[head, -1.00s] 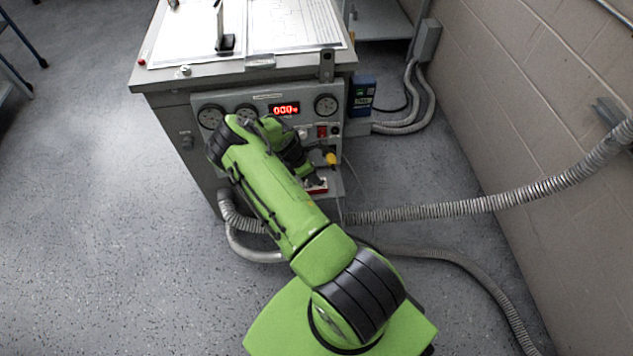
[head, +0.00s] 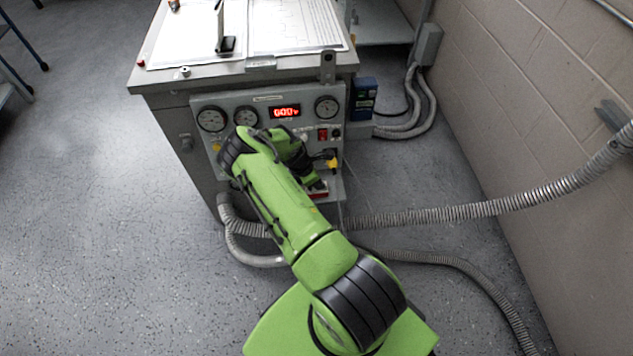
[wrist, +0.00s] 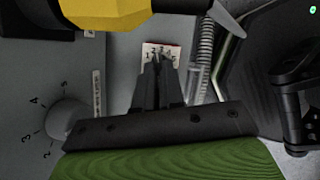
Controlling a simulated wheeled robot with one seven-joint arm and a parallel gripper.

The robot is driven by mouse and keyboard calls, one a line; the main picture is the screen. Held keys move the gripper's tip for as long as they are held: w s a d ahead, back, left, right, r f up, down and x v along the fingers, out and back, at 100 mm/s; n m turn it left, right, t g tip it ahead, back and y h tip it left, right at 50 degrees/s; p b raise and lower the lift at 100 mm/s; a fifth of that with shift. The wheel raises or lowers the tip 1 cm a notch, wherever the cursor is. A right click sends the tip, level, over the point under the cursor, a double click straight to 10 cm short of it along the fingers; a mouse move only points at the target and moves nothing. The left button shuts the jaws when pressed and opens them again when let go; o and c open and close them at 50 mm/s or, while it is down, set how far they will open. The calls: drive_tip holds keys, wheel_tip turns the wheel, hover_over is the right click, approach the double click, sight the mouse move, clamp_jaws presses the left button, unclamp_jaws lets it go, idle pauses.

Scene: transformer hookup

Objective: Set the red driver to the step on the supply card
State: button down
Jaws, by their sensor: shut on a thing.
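The red driver (wrist: 173,45) shows in the wrist view as a red-edged piece with a white numbered face, just beyond my fingertips. In the head view it is a small red and white shape (head: 318,189) low on the supply's front, partly covered by my arm. My gripper (wrist: 158,64) has its fingers close together over the numbered face. The fingers are shut on a small part of the driver, which they hide. The mark it stands at cannot be read. I cannot make out which paper or label is the supply card.
The grey panel has round gauges (head: 211,118) and a red display (head: 285,111). A yellow plug (wrist: 105,12) with a black body sits close above my fingers. A numbered knob (wrist: 66,118) is at left. A ribbed hose (head: 430,212) runs right; open floor lies left.

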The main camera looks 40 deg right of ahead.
drive_tip(key=shift+w+d+f+m+g+b, duration=0.1)
drive_tip(key=shift+w+f+m+g+b, duration=0.2)
drive_tip(key=shift+m+b, duration=0.65)
drive_tip(key=shift+r+m+y, duration=0.25)
drive_tip(key=shift+m+y, duration=0.05)
drive_tip(key=shift+m, duration=0.25)
drive_tip(key=c, duration=1.2)
unclamp_jaws()
drive_tip(key=shift+c, duration=0.2)
drive_tip(key=p+v, duration=0.4)
drive_tip(key=v, duration=1.1)
drive_tip(key=shift+w+r+p, duration=0.3)
drive_tip(key=shift+r+p, duration=0.05)
drive_tip(key=shift+p, duration=0.05)
